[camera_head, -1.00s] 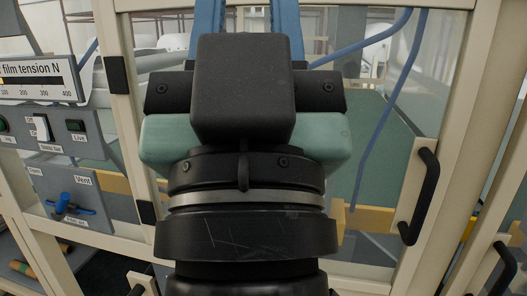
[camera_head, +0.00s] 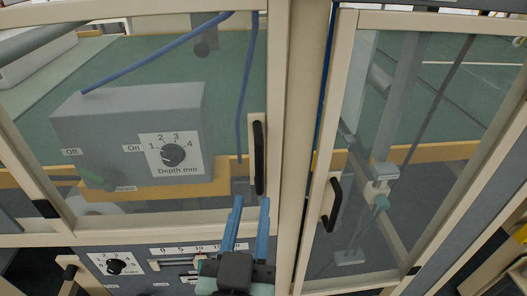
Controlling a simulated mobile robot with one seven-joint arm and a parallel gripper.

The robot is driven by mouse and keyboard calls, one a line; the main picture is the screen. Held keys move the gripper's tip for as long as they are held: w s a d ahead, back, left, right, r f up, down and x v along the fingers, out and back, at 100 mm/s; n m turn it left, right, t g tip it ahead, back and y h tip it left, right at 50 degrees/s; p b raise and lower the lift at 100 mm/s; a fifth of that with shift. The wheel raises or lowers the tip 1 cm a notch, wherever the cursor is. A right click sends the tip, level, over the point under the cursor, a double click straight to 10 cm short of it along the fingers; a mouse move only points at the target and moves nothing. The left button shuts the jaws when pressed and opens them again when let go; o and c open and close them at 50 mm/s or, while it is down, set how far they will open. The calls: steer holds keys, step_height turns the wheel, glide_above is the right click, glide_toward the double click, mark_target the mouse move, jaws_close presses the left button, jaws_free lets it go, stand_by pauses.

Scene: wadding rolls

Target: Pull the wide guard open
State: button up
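The wide guard (camera_head: 68,215) is the larger glazed door on the left, with a cream frame, and it looks shut. Its black upright bar handle (camera_head: 259,158) is on its right-hand stile. My gripper (camera_head: 251,200) is at the bottom middle, with two blue fingers pointing up the picture. The fingers are apart with nothing seen between them. The tips are just below the handle's lower end in the picture. I cannot tell the depth gap between them and the handle.
A narrower glazed guard (camera_head: 343,120) with its own black handle (camera_head: 333,204) stands right of the cream post. Behind the wide guard are a grey depth-dial box (camera_head: 130,115) and blue hoses. A control panel (camera_head: 115,263) with a dial and scale lies below it.

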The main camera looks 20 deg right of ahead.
mark_target(259, 163)
steer(key=p+x, duration=0.3)
steer(key=x, duration=0.8)
steer(key=shift+w+d, duration=0.15)
steer(key=shift+w, duration=0.1)
jaws_close()
stand_by(0.9)
